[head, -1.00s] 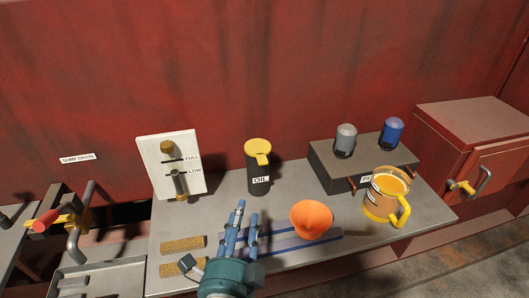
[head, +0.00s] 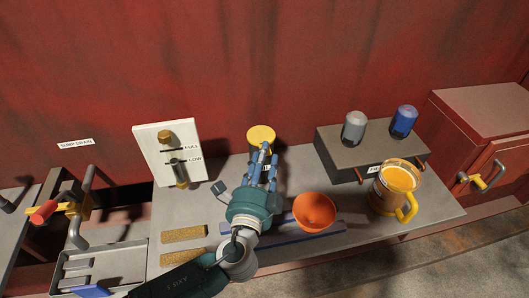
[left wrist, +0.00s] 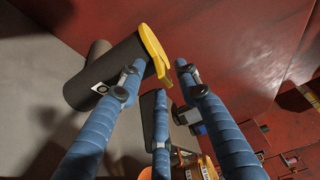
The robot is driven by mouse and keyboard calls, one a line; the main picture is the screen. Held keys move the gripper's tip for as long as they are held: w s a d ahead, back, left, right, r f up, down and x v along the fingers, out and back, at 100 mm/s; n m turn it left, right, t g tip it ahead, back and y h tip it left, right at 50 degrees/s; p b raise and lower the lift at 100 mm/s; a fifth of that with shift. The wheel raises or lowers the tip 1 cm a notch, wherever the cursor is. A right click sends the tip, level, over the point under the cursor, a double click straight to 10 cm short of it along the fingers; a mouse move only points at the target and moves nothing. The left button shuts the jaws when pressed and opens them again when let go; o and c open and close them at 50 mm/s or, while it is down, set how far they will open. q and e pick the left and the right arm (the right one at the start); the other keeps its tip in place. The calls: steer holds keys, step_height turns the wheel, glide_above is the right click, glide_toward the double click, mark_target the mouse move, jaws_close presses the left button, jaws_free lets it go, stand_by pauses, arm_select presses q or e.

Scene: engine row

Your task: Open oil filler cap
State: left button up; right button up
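The oil filler is a dark upright cylinder with a yellow cap (head: 261,133) on top, standing on the grey bench. The cap is closed on it. In the left wrist view the dark filler body (left wrist: 100,78) lies at an angle, with the yellow cap and its tab (left wrist: 155,52) at its end. My left gripper (head: 267,155) is in front of the filler, its blue fingers reaching up to the cap and hiding much of the body and label. In the left wrist view its fingers (left wrist: 158,78) are spread, with the cap's tab near the gap between them. Contact cannot be told.
An orange funnel (head: 314,211) stands close right of my left gripper. A jug of amber liquid (head: 395,190) stands farther right. A dark block with a grey filter (head: 354,128) and a blue one (head: 404,121) is behind. A FULL/LOW gauge board (head: 168,153) stands left.

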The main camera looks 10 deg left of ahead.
arm_select(q)
steer(key=shift+w, duration=0.35)
steer(key=shift+c, duration=0.7)
jaws_close()
arm_select(e)
steer(key=shift+r, duration=0.1)
